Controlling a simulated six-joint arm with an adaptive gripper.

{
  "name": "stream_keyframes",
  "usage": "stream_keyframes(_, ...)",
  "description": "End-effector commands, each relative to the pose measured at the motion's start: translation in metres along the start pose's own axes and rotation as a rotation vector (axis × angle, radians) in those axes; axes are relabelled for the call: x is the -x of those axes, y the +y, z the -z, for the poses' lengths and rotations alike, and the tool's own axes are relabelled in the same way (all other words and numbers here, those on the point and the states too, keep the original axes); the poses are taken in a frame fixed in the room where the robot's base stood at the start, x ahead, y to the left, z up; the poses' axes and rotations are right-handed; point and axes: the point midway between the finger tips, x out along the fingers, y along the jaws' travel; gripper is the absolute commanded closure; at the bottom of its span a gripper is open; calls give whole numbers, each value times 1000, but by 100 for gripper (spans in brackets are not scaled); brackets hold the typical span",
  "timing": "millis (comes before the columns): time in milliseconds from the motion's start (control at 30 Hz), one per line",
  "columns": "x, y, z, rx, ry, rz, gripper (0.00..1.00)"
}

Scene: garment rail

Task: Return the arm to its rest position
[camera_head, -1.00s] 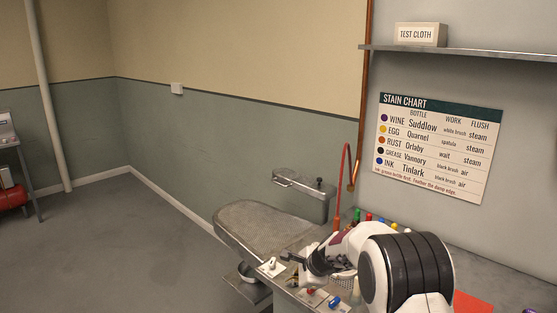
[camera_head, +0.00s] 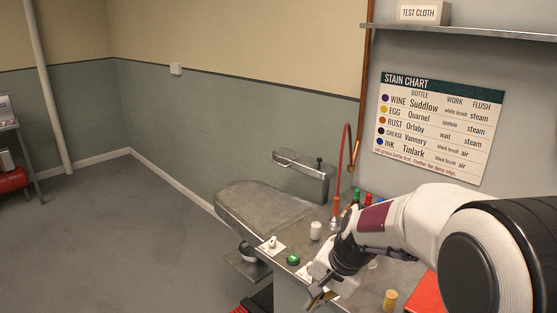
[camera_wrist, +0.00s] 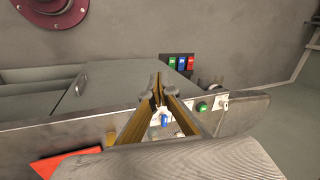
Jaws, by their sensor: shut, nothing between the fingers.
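My arm reaches in from the right of the head view, large and close to the camera. My gripper (camera_head: 318,299) hangs low at the front edge of the metal bench (camera_head: 362,297). It is shut and empty. In the wrist view my gripper's two long fingers (camera_wrist: 157,92) come together at their tips.
A green button (camera_head: 292,260), a white cylinder (camera_head: 315,231) and a yellow cylinder (camera_head: 390,300) are close to the arm. A red sheet (camera_head: 427,295) lies at right.

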Motion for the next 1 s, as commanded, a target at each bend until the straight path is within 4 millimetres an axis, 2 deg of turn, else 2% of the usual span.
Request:
stream_keyframes(100, 20, 14, -17, 78, 2, -24, 100)
stream_keyframes(400, 61, 49, -57, 252, 9, -85, 100)
stream_keyframes(1000, 125, 118, -126, 498, 64, -191, 100)
